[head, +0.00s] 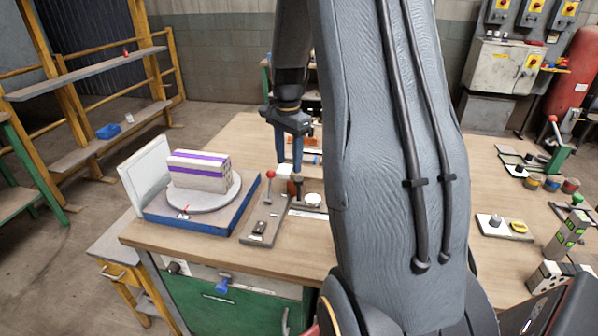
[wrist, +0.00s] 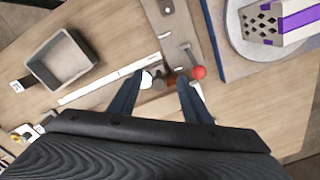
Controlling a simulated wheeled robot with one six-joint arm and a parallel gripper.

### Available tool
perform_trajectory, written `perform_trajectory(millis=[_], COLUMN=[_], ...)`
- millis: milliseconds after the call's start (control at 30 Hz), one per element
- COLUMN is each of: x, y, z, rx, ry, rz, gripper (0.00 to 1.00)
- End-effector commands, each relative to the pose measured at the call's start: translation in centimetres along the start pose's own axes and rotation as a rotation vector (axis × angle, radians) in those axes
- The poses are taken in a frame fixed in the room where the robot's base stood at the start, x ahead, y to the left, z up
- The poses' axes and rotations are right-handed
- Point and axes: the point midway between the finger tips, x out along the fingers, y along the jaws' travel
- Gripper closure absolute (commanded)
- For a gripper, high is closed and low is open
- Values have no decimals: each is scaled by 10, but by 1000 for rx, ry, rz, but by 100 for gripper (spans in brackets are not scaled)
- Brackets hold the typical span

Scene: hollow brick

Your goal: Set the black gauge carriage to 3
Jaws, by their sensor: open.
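My gripper (head: 288,167) points down over the middle of the wooden table, in the head view just behind the red-knobbed lever. In the wrist view its two blue fingers (wrist: 161,78) are apart, with nothing seen clasped. A long white strip (wrist: 110,85), perhaps the gauge scale, lies on the table and runs toward the left finger. A small dark piece (wrist: 158,82) shows between the fingers, beside a white round thing and a brown one; I cannot tell for sure that it is the black carriage. The numbers are too small to read, and my arm hides part of the table.
A lever with a red knob (wrist: 199,72) stands close to the right finger. A hollow brick with purple bands (head: 200,170) sits on a round turntable on a blue base (head: 190,219) at left. A grey tray (wrist: 63,62) lies left in the wrist view.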

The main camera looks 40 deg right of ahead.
Motion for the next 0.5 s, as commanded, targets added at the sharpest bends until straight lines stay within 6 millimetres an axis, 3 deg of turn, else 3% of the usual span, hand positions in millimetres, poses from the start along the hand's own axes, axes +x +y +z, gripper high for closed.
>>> perform_trajectory(millis=[33, 167, 500], x=[1, 2, 43], y=[-2, -4, -4], z=[-18, -41, -43], rx=[77, 195, 216], ry=[-3, -6, -8], rz=[6, 13, 17], gripper=[56, 56, 56])
